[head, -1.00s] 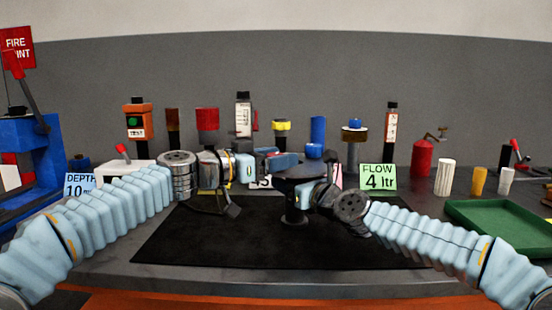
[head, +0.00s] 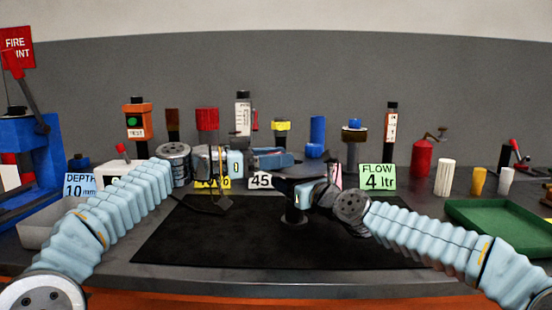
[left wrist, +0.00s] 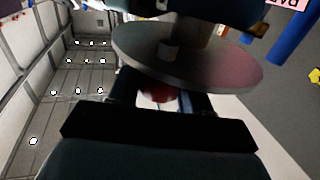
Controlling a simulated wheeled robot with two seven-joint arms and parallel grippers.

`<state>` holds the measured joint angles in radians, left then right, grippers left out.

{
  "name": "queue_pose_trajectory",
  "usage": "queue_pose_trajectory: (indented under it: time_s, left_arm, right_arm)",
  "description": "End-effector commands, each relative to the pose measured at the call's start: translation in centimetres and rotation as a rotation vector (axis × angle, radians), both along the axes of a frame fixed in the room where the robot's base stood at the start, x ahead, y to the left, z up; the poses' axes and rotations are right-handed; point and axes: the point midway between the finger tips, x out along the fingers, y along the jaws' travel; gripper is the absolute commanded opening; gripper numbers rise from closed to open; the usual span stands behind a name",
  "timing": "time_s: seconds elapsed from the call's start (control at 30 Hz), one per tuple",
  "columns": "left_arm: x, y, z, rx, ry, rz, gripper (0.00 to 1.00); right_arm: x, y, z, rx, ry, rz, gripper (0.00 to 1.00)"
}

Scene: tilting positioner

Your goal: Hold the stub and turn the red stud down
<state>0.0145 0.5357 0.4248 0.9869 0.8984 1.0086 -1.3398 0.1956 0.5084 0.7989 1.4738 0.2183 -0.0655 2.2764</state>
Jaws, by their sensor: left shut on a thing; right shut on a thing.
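In the left wrist view a round grey plate (left wrist: 150,62) carries a pale stub (left wrist: 203,42) on its upper side. The red stud (left wrist: 158,93) shows under the plate, between the fingers of my left gripper (head: 288,160), which is shut on it. My right gripper (head: 300,194) is lower, in front of the positioner, and its dark jaws show at the stub in the left wrist view; it is shut on the stub. The positioner's dark stand (head: 294,216) is on the black mat (head: 240,240). In the head view my grippers largely hide stub and stud.
Behind stand several posts and bottles and number cards, including the green FLOW card (head: 378,177) and a "45" card (head: 260,180). A green tray (head: 500,222) is at the right, and a blue press (head: 30,150) at the left. The front of the mat is clear.

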Motion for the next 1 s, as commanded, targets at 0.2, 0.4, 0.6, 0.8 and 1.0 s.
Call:
queue_pose_trajectory:
  time_s: [0.2, 0.4, 0.6, 0.8, 1.0]
  left_arm:
    - [0.11, -0.03, 0.20, -0.006, -0.003, -0.127, 0.18]
    - [0.04, 0.00, 0.18, -0.006, -0.003, -0.197, 0.18]
    - [-0.02, 0.11, 0.02, -0.001, -0.001, -0.221, 0.18]
    - [-0.03, 0.13, -0.03, 0.000, 0.000, -0.223, 0.18]
    - [-0.02, 0.14, -0.05, 0.001, 0.000, -0.222, 0.57]
  right_arm:
    - [-0.11, 0.18, 0.03, -0.004, -0.002, 0.004, 0.04]
    - [-0.13, 0.20, 0.01, -0.004, -0.002, 0.005, 0.04]
    - [-0.12, 0.21, -0.01, -0.004, -0.001, 0.005, 0.04]
    - [-0.12, 0.18, -0.03, -0.003, 0.000, 0.005, 0.04]
    - [-0.10, 0.16, -0.04, -0.002, 0.001, 0.004, 0.04]
